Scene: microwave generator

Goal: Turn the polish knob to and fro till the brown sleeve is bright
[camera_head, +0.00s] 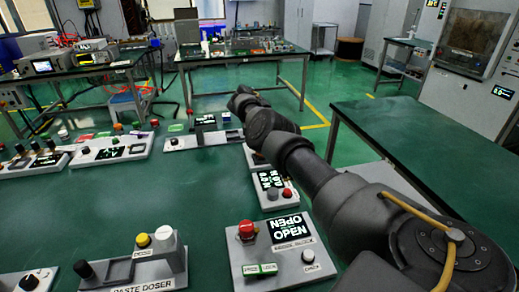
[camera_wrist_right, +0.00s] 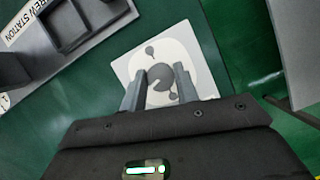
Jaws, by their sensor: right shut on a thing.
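My right gripper (camera_wrist_right: 158,78) has its two grey fingers on either side of a dark round knob (camera_wrist_right: 161,90) and is shut on it. The knob stands on a pale plate (camera_wrist_right: 127,68) with dark marks around it. I cannot read any label there, so I cannot confirm that it is the polish knob. In the head view my right arm reaches from the lower right to the far middle of the green bench, and its gripper and the knob cannot be made out. I cannot pick out the brown sleeve in either view. My left gripper is not in view.
Below my arm in the head view are a paste doser (camera_head: 137,267) and a panel reading OPEN (camera_head: 273,255). A small red-buttoned box (camera_head: 274,190) sits close to the arm. A grey tray station (camera_wrist_right: 85,22) lies left in the wrist view. Mid-left bench is clear.

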